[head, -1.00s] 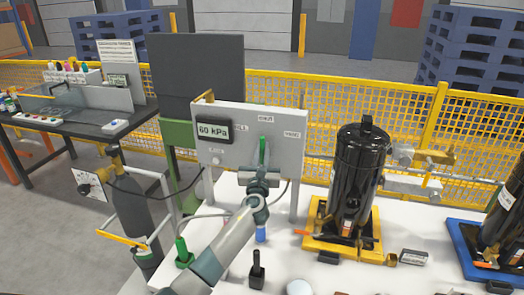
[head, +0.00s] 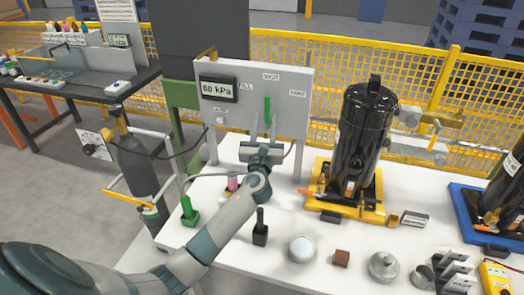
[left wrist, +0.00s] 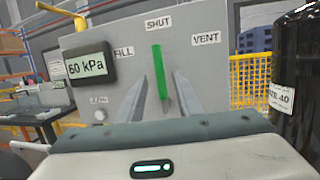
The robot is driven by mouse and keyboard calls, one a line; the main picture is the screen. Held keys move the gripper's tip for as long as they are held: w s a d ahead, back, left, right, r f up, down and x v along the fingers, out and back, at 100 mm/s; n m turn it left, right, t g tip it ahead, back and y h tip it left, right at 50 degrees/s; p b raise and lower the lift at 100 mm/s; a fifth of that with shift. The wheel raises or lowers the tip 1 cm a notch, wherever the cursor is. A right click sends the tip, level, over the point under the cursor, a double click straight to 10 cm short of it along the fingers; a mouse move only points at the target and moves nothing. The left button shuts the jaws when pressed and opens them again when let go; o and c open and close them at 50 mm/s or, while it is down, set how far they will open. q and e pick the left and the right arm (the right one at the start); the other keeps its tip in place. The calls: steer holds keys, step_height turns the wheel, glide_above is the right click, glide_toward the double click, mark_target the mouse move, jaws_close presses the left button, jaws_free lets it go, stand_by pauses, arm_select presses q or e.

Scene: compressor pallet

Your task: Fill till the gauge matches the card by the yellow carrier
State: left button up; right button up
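The grey panel (head: 290,120) carries a gauge (head: 218,89) reading 60 kPa, also legible in the left wrist view (left wrist: 88,66). Its green lever (head: 267,107) stands upright, pointing at the SHUT label (left wrist: 158,23), between FILL (left wrist: 124,52) and VENT (left wrist: 206,38). My left gripper (head: 264,125) is in front of the panel. In the left wrist view its fingers (left wrist: 160,95) are apart, one either side of the lever's lower part, with gaps visible. The yellow carrier (head: 343,205) holds a black compressor (head: 364,135). A small card (head: 414,220) lies right of it, its text unreadable. My right gripper is out of view.
A blue carrier (head: 470,225) is at right. A grey gas cylinder (head: 140,170) stands left.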

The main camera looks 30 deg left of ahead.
arm_select(q)
steer(key=b+v, duration=0.2)
steer(key=v, duration=0.9)
steer(key=shift+a+f, duration=0.1)
